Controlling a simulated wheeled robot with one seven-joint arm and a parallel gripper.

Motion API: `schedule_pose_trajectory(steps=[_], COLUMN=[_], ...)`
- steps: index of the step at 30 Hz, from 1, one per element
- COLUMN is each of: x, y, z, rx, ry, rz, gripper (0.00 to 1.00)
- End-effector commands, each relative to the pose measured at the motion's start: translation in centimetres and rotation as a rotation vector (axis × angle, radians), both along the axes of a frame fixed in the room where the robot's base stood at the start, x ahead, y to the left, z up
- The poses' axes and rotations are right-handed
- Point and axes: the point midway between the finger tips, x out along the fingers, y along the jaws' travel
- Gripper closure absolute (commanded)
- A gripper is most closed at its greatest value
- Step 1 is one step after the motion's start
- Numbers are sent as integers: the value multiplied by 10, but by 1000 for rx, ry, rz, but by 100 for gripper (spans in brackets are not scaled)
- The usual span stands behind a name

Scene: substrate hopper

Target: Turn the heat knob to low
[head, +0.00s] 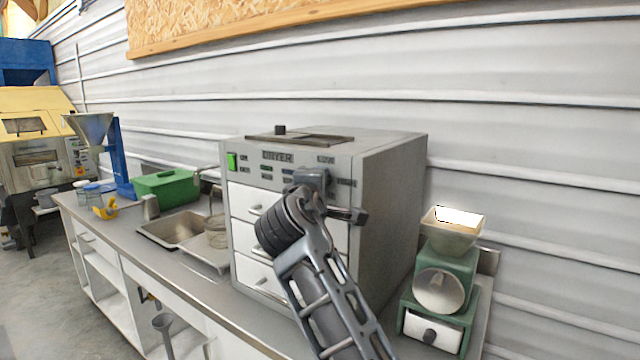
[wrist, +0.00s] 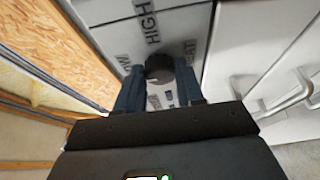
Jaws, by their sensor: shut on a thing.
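The grey dryer (head: 390,190) stands on the counter, with a labelled control panel across the top of its front. My gripper (head: 312,180) is at the right part of that panel and hides the heat knob in the head view. In the wrist view the round dark heat knob (wrist: 160,68) sits between the two fingers of my gripper (wrist: 160,88), which is shut on it. The label HIGH shows above the knob and part of HEAT to its right. Another label at the left is partly cut off. I cannot tell where the knob points.
White drawers (head: 252,206) with handles lie below the panel. A green grinder (head: 440,285) stands right of the dryer. A sink (head: 172,230) and a green box (head: 166,187) are to the left on the counter (head: 205,292).

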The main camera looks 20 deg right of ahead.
Motion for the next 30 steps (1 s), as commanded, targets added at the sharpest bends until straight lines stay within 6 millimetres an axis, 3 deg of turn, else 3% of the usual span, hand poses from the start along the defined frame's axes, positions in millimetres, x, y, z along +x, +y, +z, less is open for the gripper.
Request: schedule_pose_trajectory(steps=[16, 17, 24, 30], x=[0, 0, 0, 0], y=[1, 1, 1, 0], z=[1, 1, 0, 0], rx=[-15, -14, -14, -13], ry=[18, 18, 18, 17], rz=[2, 2, 1, 0], gripper=[93, 60, 37, 37])
